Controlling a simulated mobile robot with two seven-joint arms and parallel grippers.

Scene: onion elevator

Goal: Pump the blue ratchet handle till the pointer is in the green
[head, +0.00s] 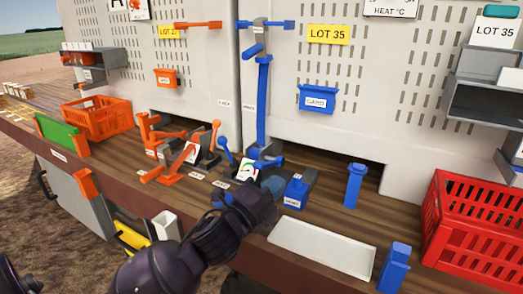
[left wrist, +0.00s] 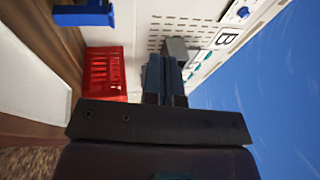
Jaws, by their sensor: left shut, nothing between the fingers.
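A blue lever with a round knob (head: 224,146), which looks like the ratchet handle, leans to the left just behind a white gauge (head: 248,169) in the head view. The gauge face has a coloured arc with some green; its pointer is too small to read. My left gripper (head: 272,184) is at the front right of the gauge, low over the bench, apart from the knob. It hides part of the blue mechanism's base. In the left wrist view its fingers (left wrist: 165,80) are shut and empty. The handle is not in that view. My right gripper is not in view.
A blue upright post (head: 263,100) rises behind the gauge. A blue box (head: 296,192) stands right of the gripper. Orange levers (head: 182,160) stand to the left. A white tray (head: 322,247) lies at the front edge, a red crate (head: 475,235) at the right.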

